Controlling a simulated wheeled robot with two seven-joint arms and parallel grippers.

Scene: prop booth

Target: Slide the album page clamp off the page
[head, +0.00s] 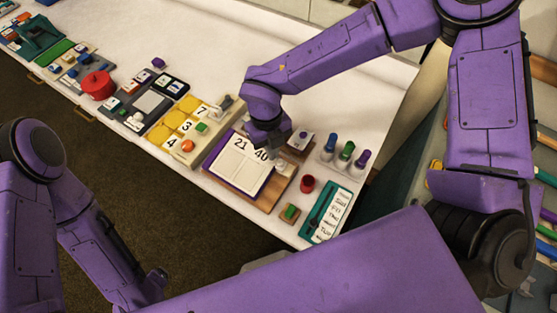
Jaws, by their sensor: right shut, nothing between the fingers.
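The album page (243,168) is a white sheet headed "21" and "40", with a purple edge, lying on a wooden board (268,200). A small pale knob-like piece (281,164) sits at the page's right edge; it may be the clamp, but it is too small to be sure. My right gripper (268,143) points down over the page's top right part, close to the "40". It is shut and empty; whether it touches anything is unclear.
Left of the page is a panel with yellow number cards (183,123). To the right are a red cup (307,184), coloured pegs (346,152) and a teal slider panel (326,214). A red round pot (98,85) stands further left. The white tabletop (210,50) behind is clear.

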